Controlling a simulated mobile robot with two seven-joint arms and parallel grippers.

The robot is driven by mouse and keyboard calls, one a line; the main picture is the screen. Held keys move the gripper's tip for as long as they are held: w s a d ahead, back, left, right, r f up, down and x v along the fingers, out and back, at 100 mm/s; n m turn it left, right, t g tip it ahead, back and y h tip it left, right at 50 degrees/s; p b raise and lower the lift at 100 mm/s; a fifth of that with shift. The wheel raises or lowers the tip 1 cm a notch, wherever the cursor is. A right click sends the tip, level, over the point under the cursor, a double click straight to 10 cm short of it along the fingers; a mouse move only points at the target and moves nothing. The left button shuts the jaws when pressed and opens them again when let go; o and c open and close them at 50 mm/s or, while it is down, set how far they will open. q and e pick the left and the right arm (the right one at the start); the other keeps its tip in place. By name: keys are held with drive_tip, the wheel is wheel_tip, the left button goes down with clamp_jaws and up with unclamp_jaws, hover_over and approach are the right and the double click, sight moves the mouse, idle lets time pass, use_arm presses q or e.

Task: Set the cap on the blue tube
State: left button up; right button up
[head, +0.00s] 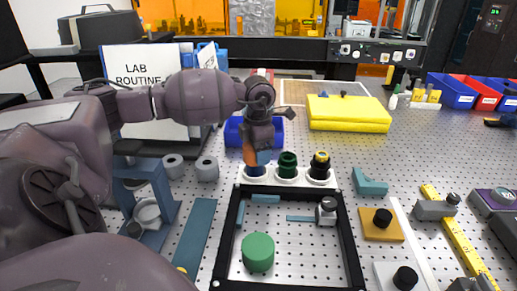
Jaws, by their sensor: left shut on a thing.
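The blue tube (256,172) stands upright at the left end of a white rack (272,184), beside a green one (288,163) and a dark one with a yellow ring (320,160). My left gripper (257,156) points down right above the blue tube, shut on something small. An orange patch and a blue-grey patch show at its fingertips. The fingers hide most of the held thing, so I cannot make out the cap clearly or tell whether it touches the tube. My right gripper is out of view.
A black frame (228,230) with a green cylinder (258,252) lies in front of the rack. Grey rings (206,169) stand left. Blocks and a yellow rail (455,238) are at right.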

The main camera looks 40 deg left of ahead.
use_arm(q)
drive_tip(key=o, duration=1)
wheel_tip(320, 180, up, 2)
drive_tip(key=shift+r, duration=0.2)
wheel_tip(320, 180, up, 7)
drive_tip(key=shift+r, duration=0.65)
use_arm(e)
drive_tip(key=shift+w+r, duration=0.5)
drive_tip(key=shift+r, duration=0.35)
